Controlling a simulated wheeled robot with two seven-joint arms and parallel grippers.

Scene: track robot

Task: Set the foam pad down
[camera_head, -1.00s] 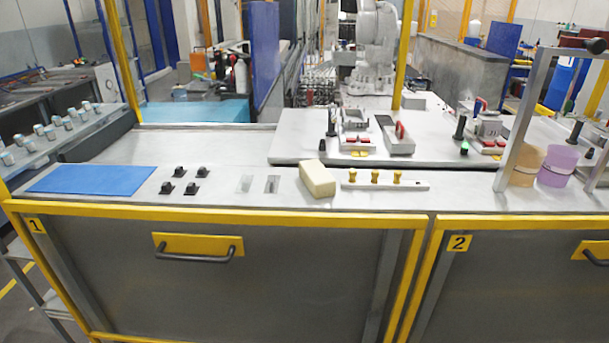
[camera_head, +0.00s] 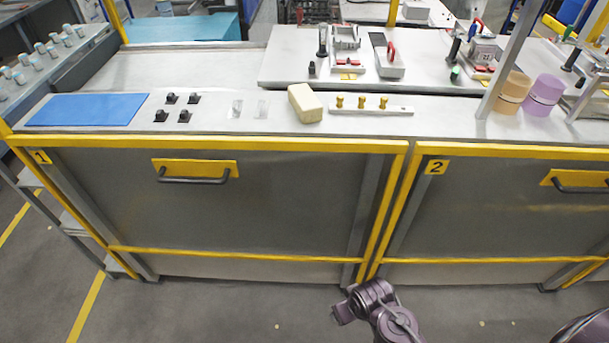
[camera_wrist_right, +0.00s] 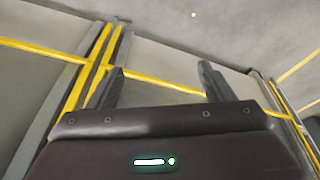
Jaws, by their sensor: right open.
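The foam pad is probably the cream block (camera_head: 305,104), which rests on the grey worktop behind the front edge, left of a white strip with yellow knobs. No gripper touches it. My right gripper (camera_wrist_right: 158,84) shows in the right wrist view, open, with nothing between its fingers. Cabinet fronts with yellow bars lie beyond it. In the head view, purple parts of my own arms show at the bottom, well below the worktop, with no clear fingers. My left gripper is not identifiable in view.
A blue mat (camera_head: 88,109) lies at the worktop's left, beside several small black fixtures (camera_head: 178,107). The white strip (camera_head: 371,109) stands right of the block. Orange (camera_head: 512,92) and purple (camera_head: 543,94) containers stand at the right near a grey post. Yellow-framed cabinets (camera_head: 260,200) front the worktop.

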